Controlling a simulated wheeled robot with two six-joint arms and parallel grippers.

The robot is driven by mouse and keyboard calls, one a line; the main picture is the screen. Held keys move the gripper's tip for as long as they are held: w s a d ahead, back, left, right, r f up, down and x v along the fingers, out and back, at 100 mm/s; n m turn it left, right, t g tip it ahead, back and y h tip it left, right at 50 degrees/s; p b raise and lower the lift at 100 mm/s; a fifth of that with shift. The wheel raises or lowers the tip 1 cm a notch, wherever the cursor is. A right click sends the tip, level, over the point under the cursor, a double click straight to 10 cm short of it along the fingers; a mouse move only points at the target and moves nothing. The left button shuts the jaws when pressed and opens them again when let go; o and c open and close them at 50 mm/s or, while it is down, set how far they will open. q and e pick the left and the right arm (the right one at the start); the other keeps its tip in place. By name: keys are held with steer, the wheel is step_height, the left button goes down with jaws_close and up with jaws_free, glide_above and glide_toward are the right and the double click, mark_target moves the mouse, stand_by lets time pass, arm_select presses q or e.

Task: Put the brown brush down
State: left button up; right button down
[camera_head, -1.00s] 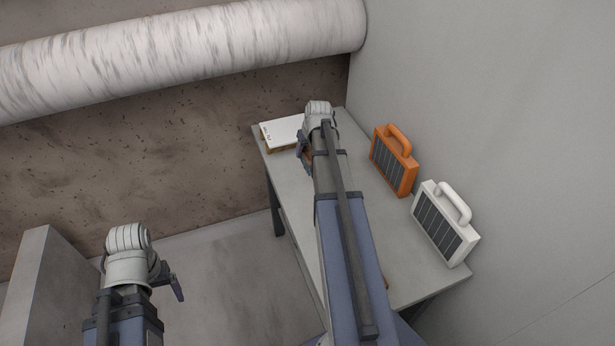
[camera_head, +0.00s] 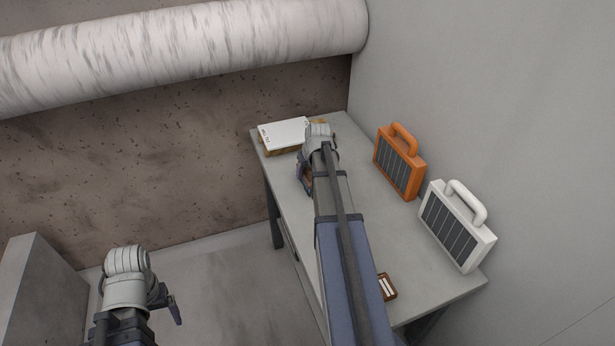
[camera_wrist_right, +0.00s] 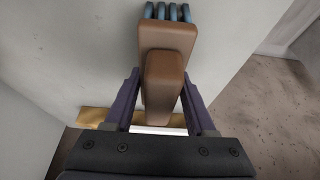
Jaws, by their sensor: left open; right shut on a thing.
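The brown brush (camera_wrist_right: 165,90), with a brown handle and blue bristles, fills the middle of the right wrist view. My right gripper (camera_wrist_right: 161,82) is shut on it, with one finger on each side of the handle. In the head view my right gripper (camera_head: 304,176) is over the far part of the grey table (camera_head: 370,225), and the brush is mostly hidden by my arm. I cannot tell whether the bristles touch the tabletop. My left gripper (camera_head: 172,308) is open and empty, low at the left, away from the table.
A white-topped box (camera_head: 284,133) lies at the table's far left corner. An orange handled panel (camera_head: 399,162) and a white handled panel (camera_head: 456,225) stand along the right side near the wall. A small brown case (camera_head: 387,287) lies near the front. Bare tabletop shows between.

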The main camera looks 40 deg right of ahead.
steer(key=shift+r, duration=0.1)
steer(key=shift+c, duration=1.1)
jaws_free()
steer(key=shift+r, duration=0.15)
steer(key=p+v, duration=1.1)
steer(key=v, duration=0.1)
steer(key=shift+w+f, duration=0.1)
steer(key=shift+f, duration=0.15)
